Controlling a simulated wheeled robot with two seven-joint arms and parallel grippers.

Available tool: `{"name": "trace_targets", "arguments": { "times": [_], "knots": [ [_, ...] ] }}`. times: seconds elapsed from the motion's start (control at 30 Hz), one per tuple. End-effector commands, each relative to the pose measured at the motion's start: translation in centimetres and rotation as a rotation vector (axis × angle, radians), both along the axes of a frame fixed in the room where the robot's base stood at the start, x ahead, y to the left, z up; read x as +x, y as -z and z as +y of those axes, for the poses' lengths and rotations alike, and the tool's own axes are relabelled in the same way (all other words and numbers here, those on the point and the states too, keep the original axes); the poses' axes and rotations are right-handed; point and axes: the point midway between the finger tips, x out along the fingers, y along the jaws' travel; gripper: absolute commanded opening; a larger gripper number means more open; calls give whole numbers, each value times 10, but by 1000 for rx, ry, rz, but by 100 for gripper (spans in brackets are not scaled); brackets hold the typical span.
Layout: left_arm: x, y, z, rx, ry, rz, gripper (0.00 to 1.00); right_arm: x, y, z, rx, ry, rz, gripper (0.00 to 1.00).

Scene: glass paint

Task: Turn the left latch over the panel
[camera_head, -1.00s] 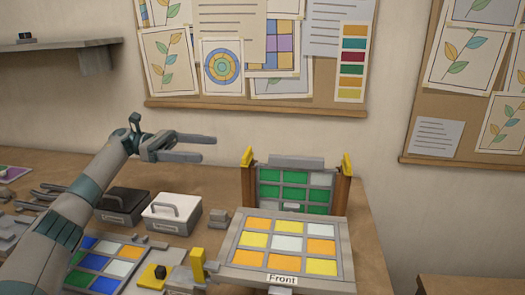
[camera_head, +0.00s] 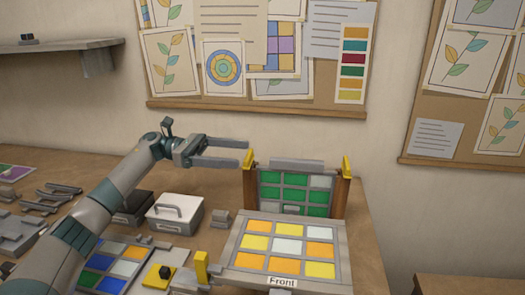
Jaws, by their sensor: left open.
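The upright panel (camera_head: 296,194) with green and pale panes stands in a wooden frame at the back of the table. The yellow left latch (camera_head: 247,159) sits on top of the left post (camera_head: 249,188). A matching yellow right latch (camera_head: 346,167) sits on the right post. My left gripper (camera_head: 247,154) is open and empty, its fingers pointing right, with the tips at or very near the left latch. I cannot tell whether they touch. My right gripper is not in view.
A tilted panel marked Front (camera_head: 285,247), with orange, yellow and white panes, lies before the upright one. A white box (camera_head: 175,213) and a dark box (camera_head: 132,207) stand to the left. A coloured pane tray (camera_head: 112,264) is partly behind my left arm.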

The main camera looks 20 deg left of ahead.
Motion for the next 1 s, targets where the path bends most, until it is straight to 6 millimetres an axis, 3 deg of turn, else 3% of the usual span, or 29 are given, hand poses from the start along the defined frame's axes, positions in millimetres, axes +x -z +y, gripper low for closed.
{"name": "trace_targets", "arguments": {
  "times": [0.13, 0.4, 0.63, 1.0],
  "knots": [
    [6, -3, -28, -1, 3, 1, 80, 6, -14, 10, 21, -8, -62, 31],
    [17, -2, -65, -1, 1, 0, 80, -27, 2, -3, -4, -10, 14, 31],
    [20, 0, -79, 0, 0, 0, 80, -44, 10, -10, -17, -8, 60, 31],
    [21, 0, -80, 0, 0, 0, 77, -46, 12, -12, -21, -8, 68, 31]
  ]
}}
